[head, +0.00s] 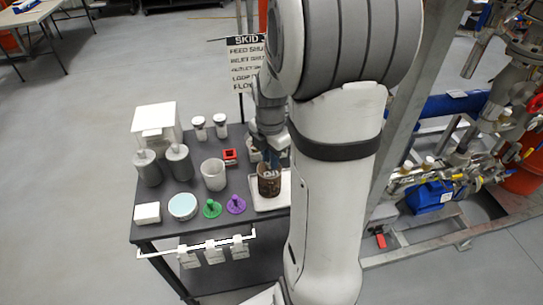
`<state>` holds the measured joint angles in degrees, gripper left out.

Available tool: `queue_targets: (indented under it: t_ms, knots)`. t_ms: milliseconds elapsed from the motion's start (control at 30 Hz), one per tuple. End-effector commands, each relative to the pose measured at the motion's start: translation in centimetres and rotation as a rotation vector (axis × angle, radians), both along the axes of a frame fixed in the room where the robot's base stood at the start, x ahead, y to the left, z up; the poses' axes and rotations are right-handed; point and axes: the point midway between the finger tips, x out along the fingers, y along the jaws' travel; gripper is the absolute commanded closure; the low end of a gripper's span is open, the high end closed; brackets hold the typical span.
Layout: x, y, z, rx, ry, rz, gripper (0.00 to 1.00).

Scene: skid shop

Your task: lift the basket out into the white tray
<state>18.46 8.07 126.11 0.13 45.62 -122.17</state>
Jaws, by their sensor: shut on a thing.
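The basket (268,184) is a small dark brown cylinder with a mottled side. It stands roughly upright over the white tray (262,207) at the front right of the dark table. I cannot tell whether its bottom touches the tray. My gripper (269,166) reaches down from above and is shut on the basket at its top. The fingertips are small and partly hidden. My arm hides the right part of the tray.
The dark table (160,220) also holds a white cup (213,174), grey bottles (179,162), a round pale-topped dish (183,206), a green piece (212,209), a purple piece (236,204) and a red block (230,157). Pipework (460,160) stands at right.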

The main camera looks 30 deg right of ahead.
Motion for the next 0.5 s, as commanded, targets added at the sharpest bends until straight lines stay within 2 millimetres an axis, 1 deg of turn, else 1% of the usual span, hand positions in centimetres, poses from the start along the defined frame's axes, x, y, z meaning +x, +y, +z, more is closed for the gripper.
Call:
queue_targets:
  t_ms: [267, 300, 500]
  knots:
    - [0.0, -0.01, -0.19, 0.0, 0.0, 0.0, 0.94]
    - [0.01, -0.02, -0.19, 0.0, 0.0, 0.0, 0.8]
    - [0.01, -0.02, -0.19, 0.0, 0.0, 0.0, 0.64]
